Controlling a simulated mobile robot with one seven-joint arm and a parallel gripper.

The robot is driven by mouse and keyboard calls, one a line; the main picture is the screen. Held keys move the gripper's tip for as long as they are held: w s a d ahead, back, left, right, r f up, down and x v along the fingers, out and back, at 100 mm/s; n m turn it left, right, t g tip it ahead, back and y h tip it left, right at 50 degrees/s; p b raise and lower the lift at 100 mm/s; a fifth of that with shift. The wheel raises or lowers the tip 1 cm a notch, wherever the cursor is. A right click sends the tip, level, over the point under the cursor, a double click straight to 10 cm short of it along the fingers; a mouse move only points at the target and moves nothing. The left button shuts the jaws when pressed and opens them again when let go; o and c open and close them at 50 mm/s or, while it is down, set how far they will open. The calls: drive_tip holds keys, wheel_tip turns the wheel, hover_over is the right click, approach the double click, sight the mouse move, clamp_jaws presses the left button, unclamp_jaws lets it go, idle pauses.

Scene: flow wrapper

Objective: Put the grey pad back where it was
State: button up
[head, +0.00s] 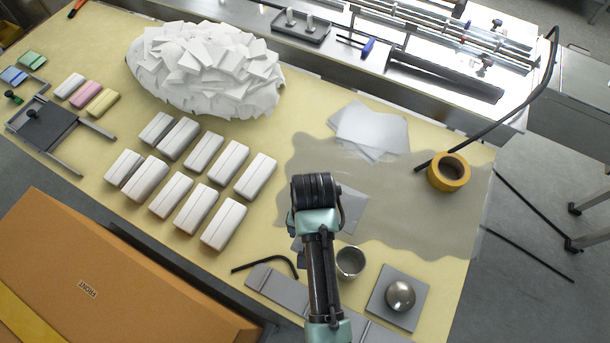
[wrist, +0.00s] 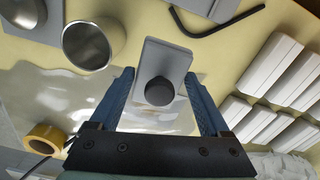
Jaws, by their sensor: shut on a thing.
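My gripper (wrist: 160,80) is shut on a grey pad (wrist: 168,55) with a round black knob on top. The pad sits between the two blue fingers in the wrist view. Whether it touches what lies below is hard to tell. In the head view my gripper and arm (head: 318,225) are over the front middle of the yellow table (head: 270,225), and they hide most of the pad. A pale sheet (wrist: 150,120) lies below the pad, on a glossy clear patch (head: 420,215).
A metal cup (head: 350,262), a steel ball (head: 400,296) on a grey plate and a black bent rod (head: 268,264) lie close by. White boxes (head: 222,225) stand left, a tape roll (head: 449,172) right. A dark plate with a knob (head: 40,125) is far left.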

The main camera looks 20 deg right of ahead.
wheel_tip(320, 180, down, 8)
drive_tip(key=shift+f, duration=0.15)
idle(0.3)
drive_tip(key=shift+f, duration=0.2)
drive_tip(key=o, duration=1.3)
drive_tip(key=shift+r, duration=0.15)
wheel_tip(320, 180, up, 12)
drive_tip(key=shift+r, duration=0.1)
